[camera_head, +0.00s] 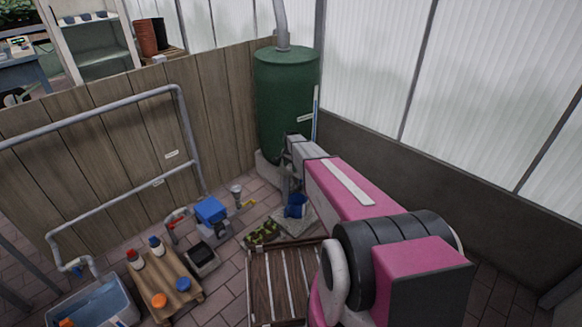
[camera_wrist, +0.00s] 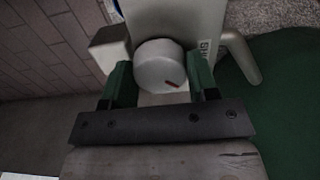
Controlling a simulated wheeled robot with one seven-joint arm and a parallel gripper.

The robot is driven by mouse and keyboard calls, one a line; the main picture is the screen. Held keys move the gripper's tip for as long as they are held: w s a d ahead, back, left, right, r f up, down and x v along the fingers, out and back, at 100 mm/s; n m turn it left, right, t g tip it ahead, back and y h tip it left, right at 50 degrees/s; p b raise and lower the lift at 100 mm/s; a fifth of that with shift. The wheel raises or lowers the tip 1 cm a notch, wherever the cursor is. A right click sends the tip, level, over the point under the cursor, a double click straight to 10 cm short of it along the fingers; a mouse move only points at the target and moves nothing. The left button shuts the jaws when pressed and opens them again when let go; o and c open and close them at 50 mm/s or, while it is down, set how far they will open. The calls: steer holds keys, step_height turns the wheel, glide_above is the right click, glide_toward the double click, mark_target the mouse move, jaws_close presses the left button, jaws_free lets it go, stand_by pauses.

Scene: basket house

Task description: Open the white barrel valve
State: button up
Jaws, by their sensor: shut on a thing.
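The white barrel valve shows in the wrist view as a round white knob (camera_wrist: 158,62) with a short red mark at its lower right. My gripper (camera_wrist: 160,75) has one green finger on each side of the knob and is shut on it. A pale plate behind the knob carries partly hidden lettering beginning "SH". The green barrel (camera_head: 285,105) stands upright in the far corner in the head view; its green side (camera_wrist: 290,100) fills the right of the wrist view. In the head view, my arm hides the valve, and my fingers are hard to make out near the barrel's base.
A grey bent pipe (camera_wrist: 240,55) is right of the knob. In the head view, a blue container (camera_head: 296,206) sits below my wrist. A slatted wooden pallet (camera_head: 280,285), a blue pump-like unit (camera_head: 210,210) and a low wooden table (camera_head: 165,280) with bottles crowd the floor.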

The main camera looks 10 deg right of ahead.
mark_target(291, 166)
steer(key=m, duration=0.4)
steer(key=shift+m, duration=2.5)
steer(key=o, duration=0.9)
step_height(291, 166, up, 11)
steer(key=shift+f, duration=0.1)
steer(key=s+r+n, duration=0.3)
steer(key=s+n, duration=0.3)
steer(key=s, duration=0.6)
steer(key=s+r+n, duration=0.3)
steer(key=s+n, duration=0.4)
steer(key=s, duration=0.6)
steer(key=s+r+n, duration=0.3)
steer(key=s+n, duration=0.3)
steer(key=s, duration=0.6)
steer(key=shift+s+r+n, duration=0.15)
steer(key=shift+n, duration=0.15)
